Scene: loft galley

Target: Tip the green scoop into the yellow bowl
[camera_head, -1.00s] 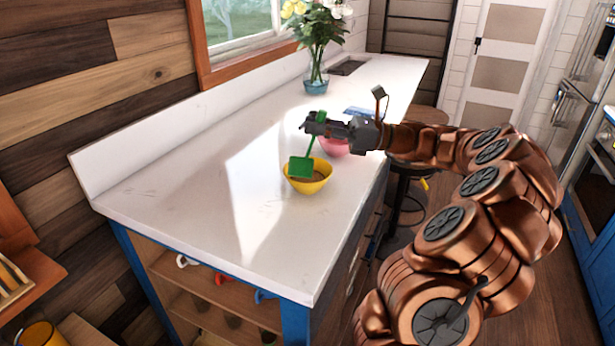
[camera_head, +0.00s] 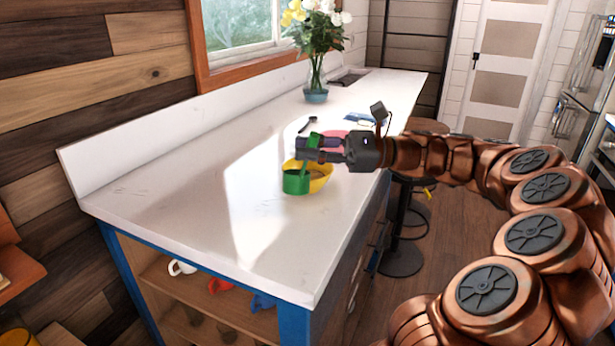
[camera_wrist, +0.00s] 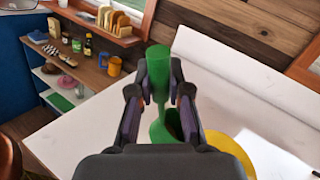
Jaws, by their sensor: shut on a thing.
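The green scoop (camera_head: 295,184) hangs from my gripper (camera_head: 308,148), which is shut on its handle. In the head view its cup looks roughly level, with the opening upward, and overlaps the left side of the yellow bowl (camera_head: 325,182). I cannot tell whether the two touch. The bowl stands on the white counter, and something brown shows by the scoop's rim and the bowl's inside; I cannot tell which holds it. In the wrist view the scoop's handle (camera_wrist: 159,61) is between the fingers, and the yellow bowl (camera_wrist: 235,152) is at lower right, partly hidden.
A pink bowl (camera_head: 333,134) stands just behind my gripper, with a black utensil (camera_head: 307,124) near it. A flower vase (camera_head: 316,92) is farther back. The white counter (camera_head: 190,185) is clear to the left and front; its right edge is close to the bowl.

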